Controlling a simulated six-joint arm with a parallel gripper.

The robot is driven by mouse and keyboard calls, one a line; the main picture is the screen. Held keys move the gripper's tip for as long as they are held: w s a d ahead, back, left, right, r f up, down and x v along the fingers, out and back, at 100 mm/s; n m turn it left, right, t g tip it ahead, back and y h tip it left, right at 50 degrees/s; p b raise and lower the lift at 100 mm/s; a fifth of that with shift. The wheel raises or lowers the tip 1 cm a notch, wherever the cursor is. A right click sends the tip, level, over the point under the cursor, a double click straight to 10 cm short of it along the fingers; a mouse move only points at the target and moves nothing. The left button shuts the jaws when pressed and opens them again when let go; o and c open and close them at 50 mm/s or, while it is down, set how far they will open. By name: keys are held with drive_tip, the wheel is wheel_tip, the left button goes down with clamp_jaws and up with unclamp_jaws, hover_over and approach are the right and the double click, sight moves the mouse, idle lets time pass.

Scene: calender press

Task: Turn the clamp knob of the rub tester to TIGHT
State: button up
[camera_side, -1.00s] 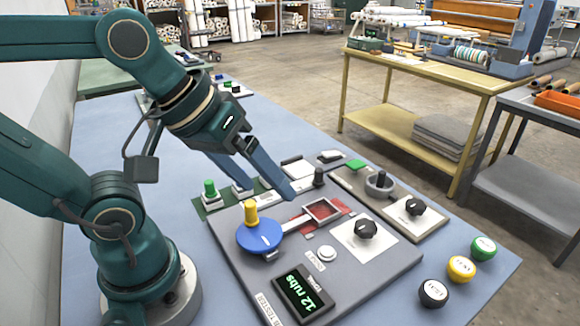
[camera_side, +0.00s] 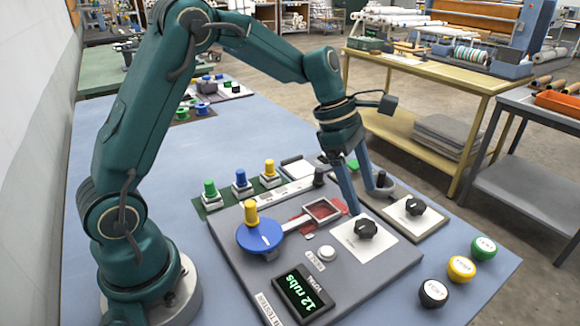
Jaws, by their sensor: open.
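The rub tester is a grey panel (camera_side: 232,262) on the blue table. Its black clamp knob (camera_side: 366,228) stands on a white plate at the panel's right; its pointer direction and lettering are too small to read. A blue disc (camera_side: 258,236) with a yellow handle is at the panel's left, joined by an arm to a small frame (camera_side: 322,209) over a red patch. The display (camera_side: 303,294) reads "12 rubs". My gripper (camera_side: 363,201) is open and empty, pointing down just behind the knob; I cannot tell whether a fingertip touches the white plate.
A second black knob (camera_side: 415,206) sits on a beige board to the right, with a grey ring and black post (camera_side: 380,184) behind. Green, blue and yellow posts (camera_side: 241,182) stand behind the tester. Round buttons (camera_side: 461,268) lie at front right.

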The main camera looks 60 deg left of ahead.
sight(366, 225)
drive_tip(key=shift+s+f+g, duration=0.1)
drive_tip(key=shift+f+g, duration=0.2)
drive_tip(key=shift+f, duration=0.65)
drive_tip(key=shift+x, duration=2.2)
clamp_jaws()
